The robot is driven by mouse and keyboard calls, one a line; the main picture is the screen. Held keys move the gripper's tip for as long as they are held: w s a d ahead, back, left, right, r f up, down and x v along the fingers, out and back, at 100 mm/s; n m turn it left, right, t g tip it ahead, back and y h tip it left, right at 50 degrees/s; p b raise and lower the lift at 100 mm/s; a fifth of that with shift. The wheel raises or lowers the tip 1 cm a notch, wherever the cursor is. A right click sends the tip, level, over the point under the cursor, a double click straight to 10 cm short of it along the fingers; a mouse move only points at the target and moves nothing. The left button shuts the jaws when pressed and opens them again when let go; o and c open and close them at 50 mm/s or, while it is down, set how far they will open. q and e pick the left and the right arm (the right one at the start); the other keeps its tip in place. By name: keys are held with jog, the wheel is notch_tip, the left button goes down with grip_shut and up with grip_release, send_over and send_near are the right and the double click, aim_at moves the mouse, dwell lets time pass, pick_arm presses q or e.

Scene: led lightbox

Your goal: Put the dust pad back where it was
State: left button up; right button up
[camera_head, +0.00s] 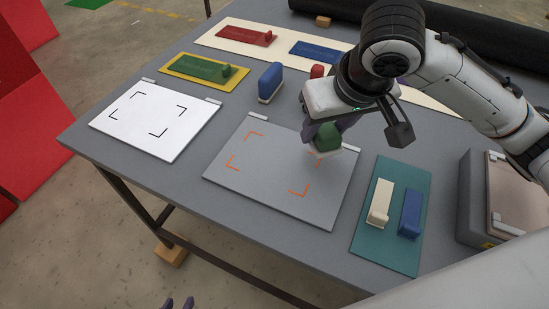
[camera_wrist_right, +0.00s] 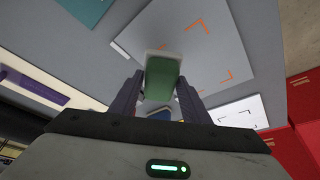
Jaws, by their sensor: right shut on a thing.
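My right gripper (camera_head: 322,132) is shut on a green pad (camera_head: 327,138) with a pale base, which I take as the dust pad. It holds the pad over the upper right part of the grey panel (camera_head: 255,195); I cannot tell whether the pad touches it. In the right wrist view the green pad (camera_wrist_right: 162,75) sits between my dark fingers (camera_wrist_right: 158,98). A similar blue pad (camera_head: 270,80) with a cream base stands upright behind the grey panel. My left gripper (camera_head: 179,303) shows only two fingertips at the bottom edge, apart and empty.
A white panel (camera_head: 150,108) with black corner marks lies left. A teal mat (camera_head: 385,245) at right holds a cream block (camera_head: 380,200) and a blue block (camera_head: 410,213).

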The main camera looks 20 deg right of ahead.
aim_at(325, 127)
jog(key=shift+r, duration=2.55)
